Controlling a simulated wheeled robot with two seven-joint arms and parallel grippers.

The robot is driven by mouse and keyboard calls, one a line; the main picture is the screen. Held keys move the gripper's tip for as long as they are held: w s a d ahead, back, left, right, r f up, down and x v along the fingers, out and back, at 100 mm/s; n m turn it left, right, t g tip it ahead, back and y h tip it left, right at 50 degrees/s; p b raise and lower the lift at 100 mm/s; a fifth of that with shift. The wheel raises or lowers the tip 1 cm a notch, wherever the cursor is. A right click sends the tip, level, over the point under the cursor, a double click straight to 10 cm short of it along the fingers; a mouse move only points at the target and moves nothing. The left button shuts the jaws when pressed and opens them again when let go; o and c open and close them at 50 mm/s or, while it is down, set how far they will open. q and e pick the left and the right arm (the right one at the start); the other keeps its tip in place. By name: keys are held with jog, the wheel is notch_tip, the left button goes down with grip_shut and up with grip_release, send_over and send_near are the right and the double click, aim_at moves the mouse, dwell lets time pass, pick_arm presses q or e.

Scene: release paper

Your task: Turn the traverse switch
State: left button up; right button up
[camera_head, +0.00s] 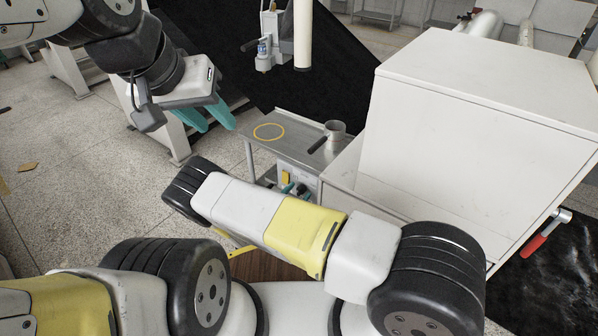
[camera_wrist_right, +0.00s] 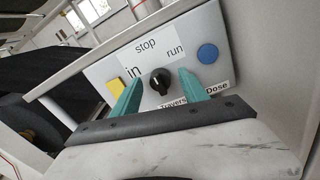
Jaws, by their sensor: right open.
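The traverse switch is a black round knob (camera_wrist_right: 160,81) on a light grey control panel (camera_wrist_right: 222,75) in the right wrist view. The labels "stop", "in" and "run" are above and beside it, with a partly hidden "Traverse" label below. Its exact pointing direction is hard to tell. My right gripper (camera_wrist_right: 158,77) is open, with one teal finger on each side of the knob; I cannot tell whether either touches it. My left gripper (camera_head: 218,127) is open and empty, up at the left.
A yellow button (camera_wrist_right: 116,88) and a blue button (camera_wrist_right: 207,53) flank the knob. A metal table (camera_head: 293,132) above the panel carries a grey handled cup (camera_head: 335,130) and has a yellow ring mark (camera_head: 269,132). A large white cabinet (camera_head: 460,130) stands close on the right.

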jog(key=shift+w+d, duration=0.25)
jog(key=shift+w, duration=0.15)
grip_shut()
jog(key=shift+m, duration=0.4)
jog(key=m, duration=0.9)
jog(key=shift+f, duration=0.15)
jog(key=shift+m, duration=0.3)
